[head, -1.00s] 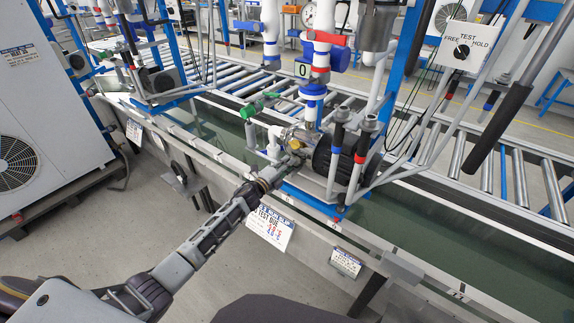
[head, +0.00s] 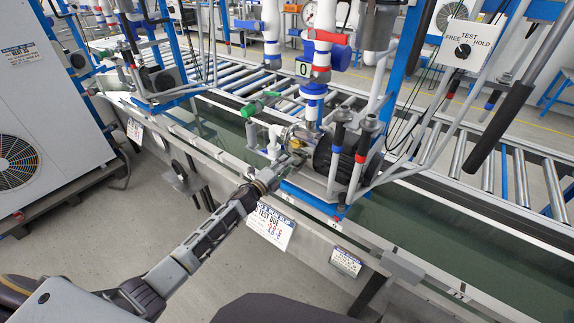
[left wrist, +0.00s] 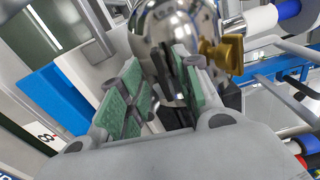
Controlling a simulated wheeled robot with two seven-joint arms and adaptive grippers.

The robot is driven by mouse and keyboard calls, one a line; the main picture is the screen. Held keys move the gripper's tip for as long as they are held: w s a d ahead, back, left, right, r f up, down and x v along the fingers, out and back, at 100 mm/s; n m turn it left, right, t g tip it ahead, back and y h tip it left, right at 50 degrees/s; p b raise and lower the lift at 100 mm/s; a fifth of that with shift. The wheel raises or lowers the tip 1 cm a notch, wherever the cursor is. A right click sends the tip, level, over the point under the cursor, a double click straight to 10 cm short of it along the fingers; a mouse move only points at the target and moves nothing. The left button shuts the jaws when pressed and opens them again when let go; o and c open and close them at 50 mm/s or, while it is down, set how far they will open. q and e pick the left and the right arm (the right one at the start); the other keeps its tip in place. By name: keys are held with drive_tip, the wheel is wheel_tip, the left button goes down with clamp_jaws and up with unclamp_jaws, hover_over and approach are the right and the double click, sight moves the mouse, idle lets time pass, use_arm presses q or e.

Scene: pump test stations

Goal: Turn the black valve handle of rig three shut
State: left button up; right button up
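My left gripper (head: 294,162) reaches the shiny metal valve and pump body of the rig in the middle of the head view. In the left wrist view its green-padded fingers (left wrist: 152,98) stand apart, with the rounded steel body (left wrist: 180,30) just beyond them. A dark, lever-like piece (left wrist: 168,76) shows between the pads; it may be the black valve handle, and I cannot tell whether the pads touch it. A brass-yellow fitting (left wrist: 224,53) sits to its right. In the head view the handle is hidden or too small to make out. My right gripper is out of view.
A green-handled valve (head: 258,104) is left of the pump. The black motor (head: 335,158) and upright pipes crowd its right. A blue frame post (head: 404,55) and control box (head: 465,45) stand behind. The roller conveyor (head: 225,80) runs behind; the floor in front is clear.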

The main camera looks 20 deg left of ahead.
use_arm(q)
drive_tip(key=v, duration=1)
idle(0.4)
drive_tip(key=shift+s, duration=0.1)
drive_tip(key=shift+n, duration=0.3)
idle(0.4)
